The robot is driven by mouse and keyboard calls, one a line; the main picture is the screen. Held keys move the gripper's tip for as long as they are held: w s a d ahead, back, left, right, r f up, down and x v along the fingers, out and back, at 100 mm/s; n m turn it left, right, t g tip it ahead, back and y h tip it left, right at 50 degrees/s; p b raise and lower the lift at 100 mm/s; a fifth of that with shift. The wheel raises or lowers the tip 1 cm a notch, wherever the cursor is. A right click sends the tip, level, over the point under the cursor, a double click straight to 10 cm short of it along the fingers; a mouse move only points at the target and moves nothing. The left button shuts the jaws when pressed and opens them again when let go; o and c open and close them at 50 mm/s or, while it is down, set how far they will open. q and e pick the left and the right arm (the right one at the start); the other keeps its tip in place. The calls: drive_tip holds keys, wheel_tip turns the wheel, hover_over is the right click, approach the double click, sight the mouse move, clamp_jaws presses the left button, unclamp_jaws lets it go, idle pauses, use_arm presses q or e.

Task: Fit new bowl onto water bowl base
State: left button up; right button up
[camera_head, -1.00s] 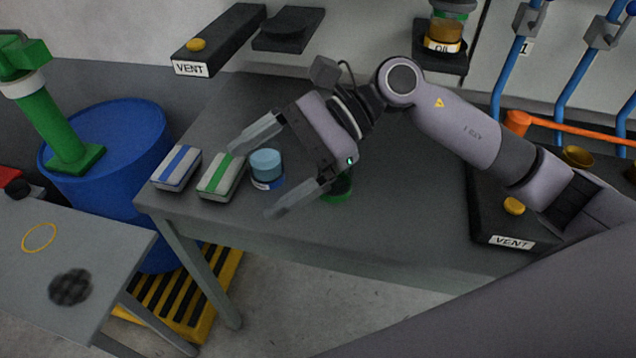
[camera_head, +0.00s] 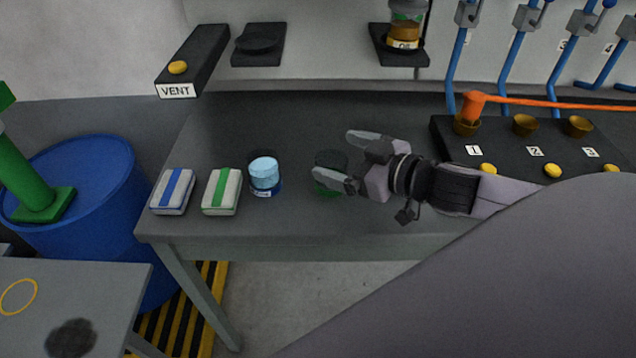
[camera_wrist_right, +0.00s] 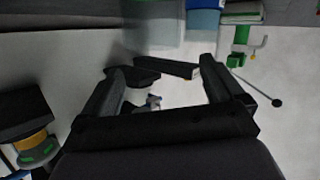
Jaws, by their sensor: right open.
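Two bowls stand upright on the dark table in the head view. One is clear with pale blue contents and a dark blue lower part (camera_head: 265,177). The other is dark and see-through with a green lower part (camera_head: 327,165), partly hidden by my right gripper. I cannot tell for certain which is the new bowl. A black block with a round dark disc on top (camera_head: 258,42), on the back wall, may be the water bowl base; nothing stands on it. My right gripper (camera_head: 347,160) is open, its fingers pointing left beside the green bowl. My left gripper is not in view.
Blue-striped (camera_head: 173,191) and green-striped (camera_head: 222,191) packs lie on the table's left. A VENT box with a yellow button (camera_head: 192,62) and an OIL bowl (camera_head: 405,32) are on the wall. A black box with cups (camera_head: 520,150) stands right.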

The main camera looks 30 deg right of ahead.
sight(320, 157)
drive_tip(key=f+m, duration=0.1)
drive_tip(key=s+f+m+g+h, duration=0.1)
drive_tip(key=shift+s+d+m, duration=0.15)
drive_tip(key=shift+d+m, duration=0.15)
drive_tip(key=shift+d, duration=0.1)
drive_tip(key=shift+f, duration=0.15)
drive_tip(key=shift+x, duration=0.85)
drive_tip(key=shift+w+a+f, duration=0.1)
drive_tip(key=shift+w+a, duration=0.05)
drive_tip(key=shift+w, duration=0.65)
drive_tip(key=shift+w+a+f, duration=0.1)
drive_tip(key=shift+w, duration=0.7)
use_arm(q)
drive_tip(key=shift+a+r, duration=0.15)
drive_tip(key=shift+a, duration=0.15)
use_arm(e)
drive_tip(key=shift+x, duration=1.1)
drive_tip(key=shift+s+f, duration=0.1)
drive_tip(key=c, duration=1.2)
